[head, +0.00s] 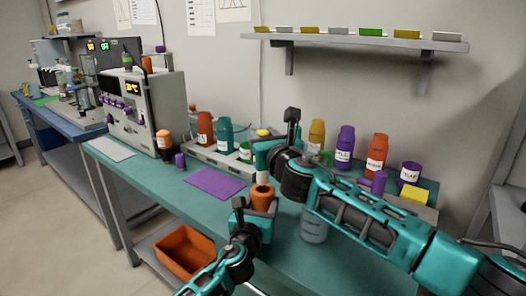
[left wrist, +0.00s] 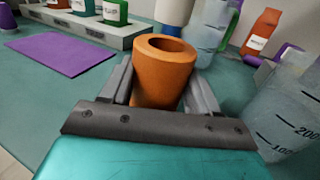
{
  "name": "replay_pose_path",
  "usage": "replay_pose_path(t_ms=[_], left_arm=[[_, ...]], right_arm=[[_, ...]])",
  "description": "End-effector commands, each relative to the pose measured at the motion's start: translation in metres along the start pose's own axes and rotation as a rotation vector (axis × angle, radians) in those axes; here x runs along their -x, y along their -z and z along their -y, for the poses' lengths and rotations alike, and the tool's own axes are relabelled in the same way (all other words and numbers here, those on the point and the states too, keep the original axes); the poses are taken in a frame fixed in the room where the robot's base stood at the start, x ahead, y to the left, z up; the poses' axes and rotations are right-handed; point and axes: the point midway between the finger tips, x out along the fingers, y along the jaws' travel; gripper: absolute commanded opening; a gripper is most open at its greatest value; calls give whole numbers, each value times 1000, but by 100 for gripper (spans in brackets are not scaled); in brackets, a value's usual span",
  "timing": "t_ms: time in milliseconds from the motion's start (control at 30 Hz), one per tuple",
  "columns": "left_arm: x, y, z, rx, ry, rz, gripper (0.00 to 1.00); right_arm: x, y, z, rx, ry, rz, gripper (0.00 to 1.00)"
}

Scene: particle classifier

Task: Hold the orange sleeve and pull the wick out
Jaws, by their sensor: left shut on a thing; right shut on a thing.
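The orange sleeve (head: 262,194) stands upright in my left gripper (head: 252,212), which is shut on it over the table. In the left wrist view the sleeve (left wrist: 163,70) sits between the two grey fingers, and its open top shows a hollow. My right gripper (head: 263,164) is just above the sleeve, shut on the pale wick (head: 262,179). The wick also shows in the left wrist view (left wrist: 173,12), apart from the sleeve's rim and cut off by the top edge. The right fingertips are hard to make out.
A purple mat (head: 216,183) lies on the teal table left of the grippers. A clear beaker (head: 314,229) stands close by on the right. Several coloured bottles stand along the back. An orange bin (head: 184,252) sits below.

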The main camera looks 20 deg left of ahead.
Motion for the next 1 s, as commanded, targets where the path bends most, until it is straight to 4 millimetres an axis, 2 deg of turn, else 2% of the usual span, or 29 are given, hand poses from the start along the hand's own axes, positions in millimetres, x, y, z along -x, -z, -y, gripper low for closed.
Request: replay_pose_path(t_ms=[333,367,600,667,1000], left_arm=[[0,1,0,0,0,-2,0],[0,1,0,0,0,-2,63],[0,1,0,0,0,-1,86],[0,0,0,0,0,-1,90],[6,1,0,-1,1,-1,90]], right_arm=[[0,-4,0,0,1,-1,0],[0,-4,0,0,1,-1,0],[0,-4,0,0,1,-1,0],[0,-4,0,0,1,-1,0],[0,-4,0,0,1,-1,0]])
